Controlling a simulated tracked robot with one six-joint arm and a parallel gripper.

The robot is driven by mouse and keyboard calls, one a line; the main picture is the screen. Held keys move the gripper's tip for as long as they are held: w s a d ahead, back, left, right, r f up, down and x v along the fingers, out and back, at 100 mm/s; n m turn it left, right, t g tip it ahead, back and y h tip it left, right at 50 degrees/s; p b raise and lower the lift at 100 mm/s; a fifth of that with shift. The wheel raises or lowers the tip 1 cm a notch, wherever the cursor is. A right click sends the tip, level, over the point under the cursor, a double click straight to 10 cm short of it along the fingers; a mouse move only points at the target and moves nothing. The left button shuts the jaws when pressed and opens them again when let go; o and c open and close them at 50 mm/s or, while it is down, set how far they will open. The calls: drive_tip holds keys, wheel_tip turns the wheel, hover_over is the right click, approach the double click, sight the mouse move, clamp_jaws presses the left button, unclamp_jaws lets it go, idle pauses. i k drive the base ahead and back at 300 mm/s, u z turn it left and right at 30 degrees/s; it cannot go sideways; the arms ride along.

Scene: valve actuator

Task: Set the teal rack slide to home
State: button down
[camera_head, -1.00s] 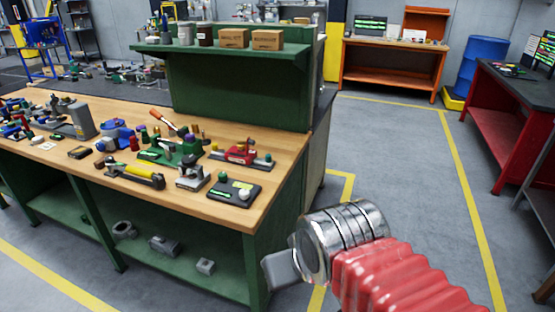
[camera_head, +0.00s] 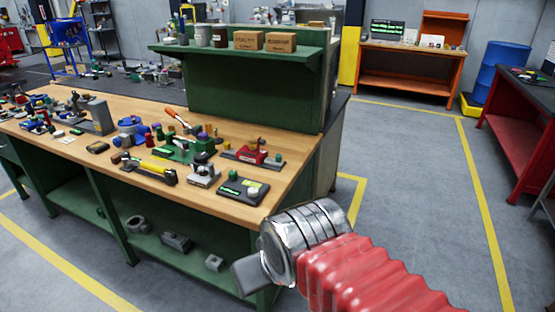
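I cannot pick out a teal rack slide with certainty among the small devices on the wooden bench top (camera_head: 225,212). Near the front right corner lies a black plate device (camera_head: 243,188) with a green knob and a small lit display. Behind it stand a red device (camera_head: 250,154) on a dark base and a green device (camera_head: 188,150) with an orange-handled lever. My gripper (camera_head: 250,275) is at the lower middle, in front of the bench's right end and apart from these devices. Only a grey part of it shows past the metal wrist, and its fingers are not clear.
A yellow-bodied device (camera_head: 152,170) and a grey block (camera_head: 203,175) lie close together on the bench. A green shelf unit (camera_head: 250,90) rises behind. Grey parts (camera_head: 176,242) lie on the lower shelf. The floor (camera_head: 420,190) to the right is clear.

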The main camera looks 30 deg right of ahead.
sight(278, 162)
drive_tip(key=u, duration=0.05)
drive_tip(key=i, duration=1)
drive_tip(key=z, duration=0.05)
